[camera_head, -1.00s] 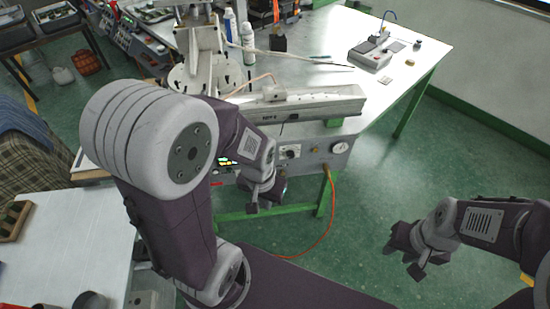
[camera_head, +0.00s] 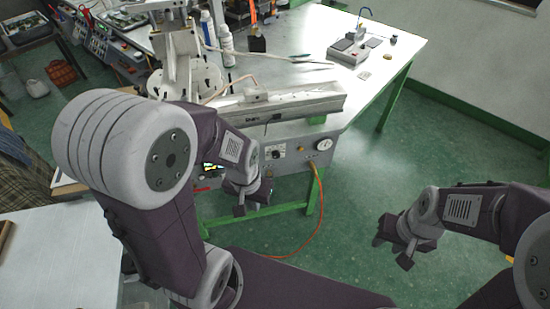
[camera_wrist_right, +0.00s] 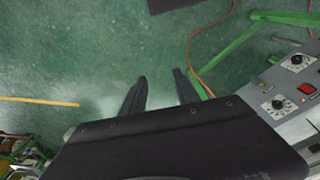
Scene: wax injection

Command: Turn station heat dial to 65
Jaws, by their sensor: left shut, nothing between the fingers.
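The station's grey front panel (camera_head: 298,150) faces me below the white wax machine. A black dial on a white scale plate (camera_head: 275,153) sits on it, with a round white gauge (camera_head: 324,145) to its right. The right wrist view shows two black dials on white plates, one lower (camera_wrist_right: 278,104) and one upper (camera_wrist_right: 296,59); I cannot read their settings. My left gripper (camera_head: 252,200) is shut and empty, in front of and below the panel's left part, apart from the dial. My right gripper (camera_head: 392,245) is open and empty over the floor; its fingers (camera_wrist_right: 160,90) stand apart.
A red switch (camera_wrist_right: 306,89) lies between the dials. A lit display (camera_head: 211,168) is partly hidden by my left arm. An orange hose (camera_head: 318,205) hangs from the panel to the floor. Green table legs (camera_head: 394,95) stand below. The floor around my right gripper is clear.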

